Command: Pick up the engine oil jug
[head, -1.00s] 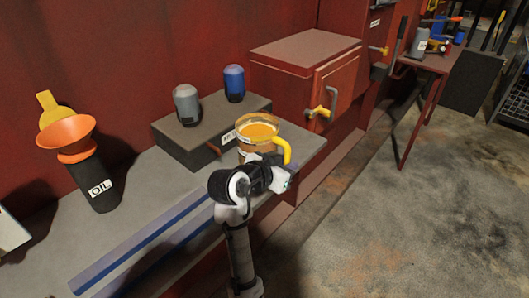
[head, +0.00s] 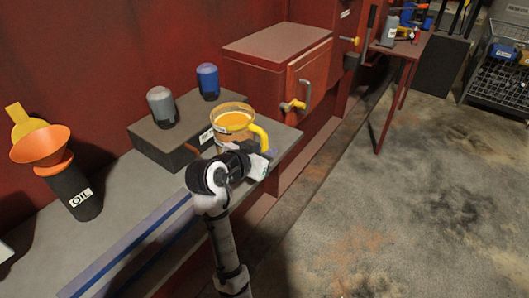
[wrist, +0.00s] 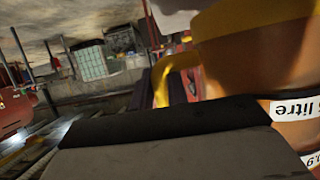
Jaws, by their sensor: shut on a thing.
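The engine oil jug (head: 234,123) is a clear round jug with amber contents and a yellow handle. It is at the front right end of the grey shelf (head: 150,190), beside the dark block. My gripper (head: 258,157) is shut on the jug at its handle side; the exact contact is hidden. In the wrist view the jug (wrist: 262,75) fills the right side, close up, with a white "litre" label and part of the yellow handle. A dark finger of mine covers the lower middle. The jug's base is hidden by my wrist, so any gap below is unclear.
A grey canister (head: 162,107) and a blue canister (head: 208,82) stand on the dark block (head: 150,143). A black OIL bottle (head: 73,194) with an orange funnel (head: 41,148) stands at left. A red cabinet (head: 278,62) is behind the jug. The floor at right is open.

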